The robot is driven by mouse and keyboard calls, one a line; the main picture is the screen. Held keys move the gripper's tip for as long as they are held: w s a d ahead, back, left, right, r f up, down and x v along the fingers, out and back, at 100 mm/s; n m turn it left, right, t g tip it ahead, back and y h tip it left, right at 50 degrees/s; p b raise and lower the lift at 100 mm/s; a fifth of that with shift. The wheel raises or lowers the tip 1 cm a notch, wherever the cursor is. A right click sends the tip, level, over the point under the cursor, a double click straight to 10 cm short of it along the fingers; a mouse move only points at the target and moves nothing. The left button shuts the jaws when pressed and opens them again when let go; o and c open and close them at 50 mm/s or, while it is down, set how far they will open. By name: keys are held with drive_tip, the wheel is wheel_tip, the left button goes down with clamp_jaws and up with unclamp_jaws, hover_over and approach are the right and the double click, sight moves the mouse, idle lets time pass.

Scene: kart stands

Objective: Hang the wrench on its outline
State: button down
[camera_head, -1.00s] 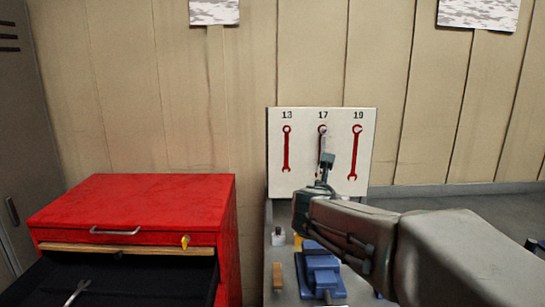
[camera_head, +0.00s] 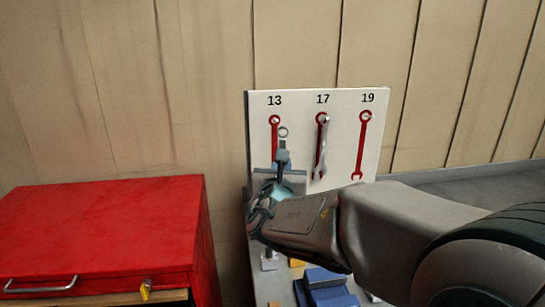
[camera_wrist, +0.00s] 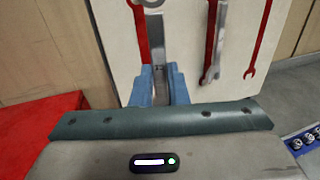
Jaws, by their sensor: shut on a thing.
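My gripper (camera_head: 283,160) is shut on a silver wrench (camera_head: 283,134), held upright with its ring end up. The wrench is in front of the white board (camera_head: 345,150), slightly right of the red outline under 13 (camera_head: 275,128). In the wrist view the wrench (camera_wrist: 157,35) rises between my blue fingers, beside that red outline (camera_wrist: 140,25). Its lower end is hidden by my gripper. Whether it touches the board I cannot tell. Another silver wrench (camera_head: 321,150) hangs over the outline under 17. The red outline under 19 (camera_head: 363,145) is bare.
A red cabinet (camera_head: 100,235) with a key in its front stands at the left. A blue object (camera_head: 325,290) sits on the grey bench below the board. A wooden wall is behind, with a grey ledge (camera_head: 460,172) at the right.

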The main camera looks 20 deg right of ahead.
approach(276, 145)
drive_tip(key=shift+x, duration=2.25)
drive_tip(key=shift+w+d+f+b, duration=0.25)
drive_tip(key=shift+w+b, duration=0.2)
drive_tip(key=shift+b, duration=0.4)
drive_tip(key=shift+w, duration=0.1)
drive_tip(key=shift+r, duration=0.45)
drive_tip(key=c, duration=1.7)
unclamp_jaws()
drive_tip(key=o, duration=0.4)
drive_tip(key=shift+w+d+f, duration=0.1)
drive_tip(key=shift+w+f, duration=0.1)
drive_tip(key=shift+c, duration=0.2)
drive_tip(key=shift+s+f, duration=0.1)
